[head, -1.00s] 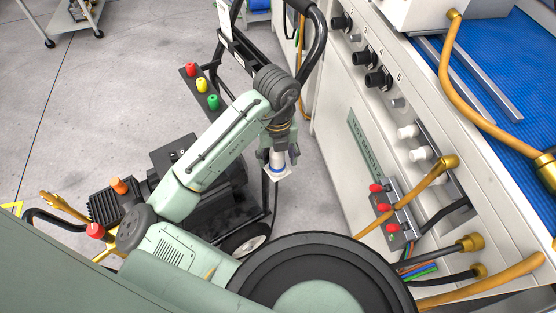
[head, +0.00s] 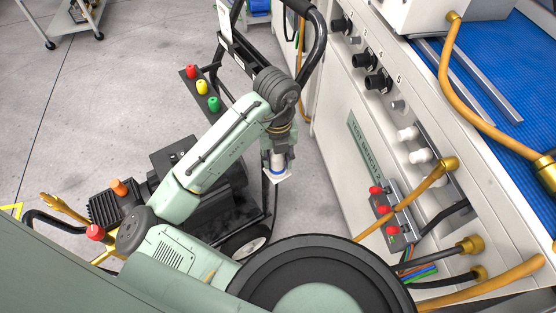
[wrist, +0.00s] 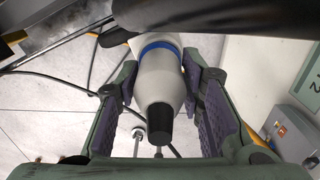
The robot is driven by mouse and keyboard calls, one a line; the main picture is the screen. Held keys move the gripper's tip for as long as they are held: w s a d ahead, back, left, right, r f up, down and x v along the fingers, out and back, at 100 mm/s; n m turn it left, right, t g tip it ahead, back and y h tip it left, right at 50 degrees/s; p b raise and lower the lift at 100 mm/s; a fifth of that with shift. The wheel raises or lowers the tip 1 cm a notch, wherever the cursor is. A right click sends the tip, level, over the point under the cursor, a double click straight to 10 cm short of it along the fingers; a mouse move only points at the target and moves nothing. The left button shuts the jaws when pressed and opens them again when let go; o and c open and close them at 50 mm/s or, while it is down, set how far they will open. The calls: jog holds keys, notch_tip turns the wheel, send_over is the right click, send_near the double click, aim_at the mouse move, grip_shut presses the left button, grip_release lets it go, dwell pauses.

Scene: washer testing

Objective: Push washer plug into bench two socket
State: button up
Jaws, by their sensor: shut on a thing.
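The washer plug (wrist: 160,75) is white with a blue band and a black end. My gripper (wrist: 162,95) is shut on it, with purple finger pads on both sides. In the head view the plug (head: 277,168) shows partly, low beside the bench front, apart from it, and my gripper (head: 276,155) is above it. The bench, labelled test bench 2 (head: 365,145), stands to the right. Its front has black round sockets (head: 378,80) and white ones (head: 420,156). Which one is the bench two socket I cannot tell.
A control box with red buttons (head: 392,210) and thick orange hoses (head: 430,185) stick out from the bench front. A dark machine on wheels (head: 190,165) stands behind and left of my arm. A black-framed cart with coloured lights (head: 201,87) is beyond. Floor shows at upper left.

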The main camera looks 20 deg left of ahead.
jog(key=shift+r, duration=0.35)
jog(key=shift+r+p, duration=1.65)
jog(key=shift+r, duration=0.3)
